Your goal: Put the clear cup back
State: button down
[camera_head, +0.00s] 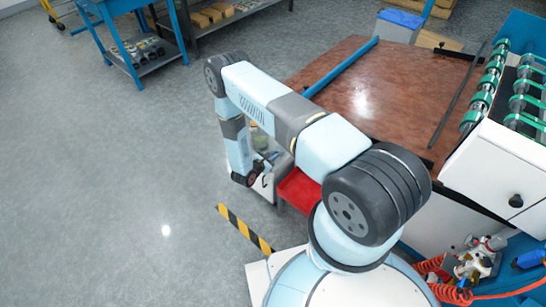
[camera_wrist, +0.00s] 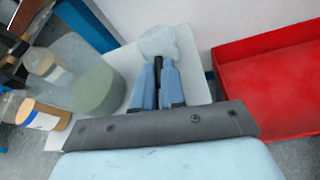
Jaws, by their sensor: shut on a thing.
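My gripper (camera_wrist: 158,64) shows in the wrist view with its fingers close together. It is shut on the clear cup (camera_wrist: 162,40), which shows as a pale, see-through shape at and beyond the fingertips. The cup is over or against a white surface (camera_wrist: 122,58); I cannot tell if it touches it. In the head view my gripper (camera_head: 264,171) hangs low, left of the brown-topped table, and the cup cannot be made out there.
A jar with a green top (camera_wrist: 95,88) stands close left of my gripper. Clear jars with tan lids (camera_wrist: 38,114) stand farther left. A red tray (camera_wrist: 262,88) is on the right. In the head view, the brown table (camera_head: 385,85) is behind my arm; open floor lies left.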

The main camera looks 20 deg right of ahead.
jog(key=c, duration=1.2)
grip_release()
jog(key=shift+f, duration=0.1)
